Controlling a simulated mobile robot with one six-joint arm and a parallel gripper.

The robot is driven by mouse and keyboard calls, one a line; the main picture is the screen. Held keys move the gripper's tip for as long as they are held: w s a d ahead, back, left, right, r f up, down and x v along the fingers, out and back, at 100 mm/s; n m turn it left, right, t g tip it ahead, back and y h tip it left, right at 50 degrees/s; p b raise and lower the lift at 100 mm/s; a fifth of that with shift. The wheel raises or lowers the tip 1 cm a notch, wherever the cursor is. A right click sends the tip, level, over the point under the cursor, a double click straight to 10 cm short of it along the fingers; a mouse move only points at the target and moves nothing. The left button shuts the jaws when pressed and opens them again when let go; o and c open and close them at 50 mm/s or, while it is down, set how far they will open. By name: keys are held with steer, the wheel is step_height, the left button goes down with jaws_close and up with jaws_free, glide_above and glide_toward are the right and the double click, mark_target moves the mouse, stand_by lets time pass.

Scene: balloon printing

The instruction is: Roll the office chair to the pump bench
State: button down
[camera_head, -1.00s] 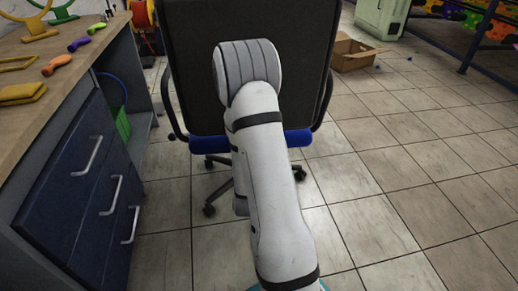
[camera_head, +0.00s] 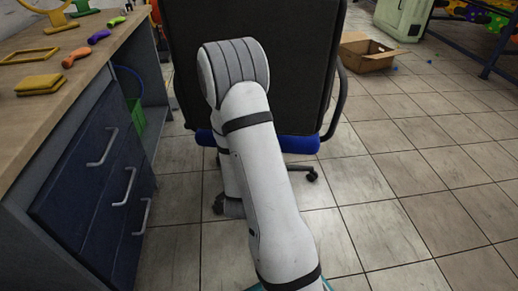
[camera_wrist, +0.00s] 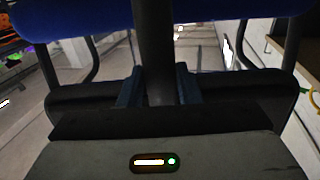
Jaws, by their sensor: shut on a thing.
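The office chair (camera_head: 290,50) stands upright on the tiles with its tall black backrest towards me. Its blue seat (camera_head: 300,146) and dark wheeled base show below. In the wrist view, my gripper (camera_wrist: 158,84) is shut on the chair's dark upright post (camera_wrist: 155,45), one finger on each side, with the blue seat (camera_wrist: 80,18) at the top. My white arm covers part of the chair in the head view, and my gripper is hidden there. A wooden-topped bench (camera_head: 100,55) with dark blue drawers is at the left; I cannot tell whether it is the pump bench.
A green basket (camera_head: 137,116) sits under the bench. An open cardboard box (camera_head: 367,55) is on the floor at the back right.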

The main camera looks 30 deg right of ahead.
steer(key=shift+a+f, duration=0.15)
steer(key=shift+a, duration=0.1)
steer(key=c, duration=1)
jaws_free()
steer(key=shift+o, duration=0.2)
steer(key=shift+d, duration=0.1)
steer(key=shift+r, duration=0.2)
steer(key=p+v, duration=0.8)
steer(key=p, duration=0.3)
steer(key=shift+f, duration=0.1)
steer(key=shift+c, duration=0.4)
